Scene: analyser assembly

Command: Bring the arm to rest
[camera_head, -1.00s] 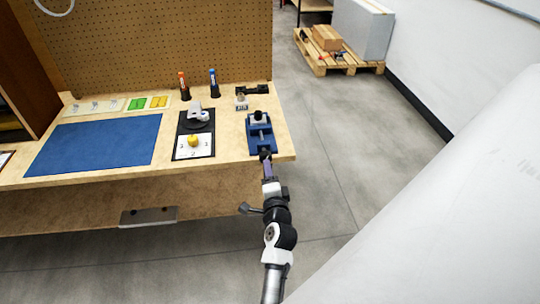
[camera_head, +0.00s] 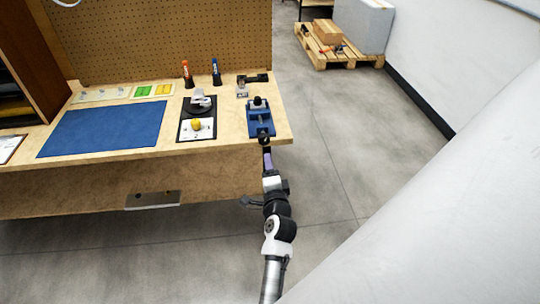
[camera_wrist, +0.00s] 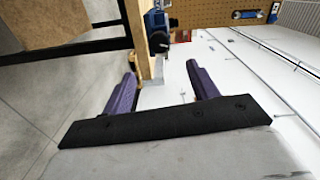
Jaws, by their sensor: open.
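My arm reaches up from the bottom of the head view, near the workbench's right front edge. My gripper (camera_head: 267,158) is just in front of the bench edge, below the blue vise (camera_head: 260,122). In the wrist view my gripper (camera_wrist: 163,88) shows two purple fingers set apart with nothing between them, so it is open and empty. The bench edge and part of the blue vise (camera_wrist: 157,30) show beyond the fingers. Whether the fingertips touch the bench cannot be told.
The workbench (camera_head: 225,152) holds a blue mat (camera_head: 105,130), a black stand with a yellow object (camera_head: 196,125), and an orange marker (camera_head: 187,72) and blue marker (camera_head: 215,70) in holders. A pallet (camera_head: 340,58) with boxes stands behind. Floor right of the bench is clear.

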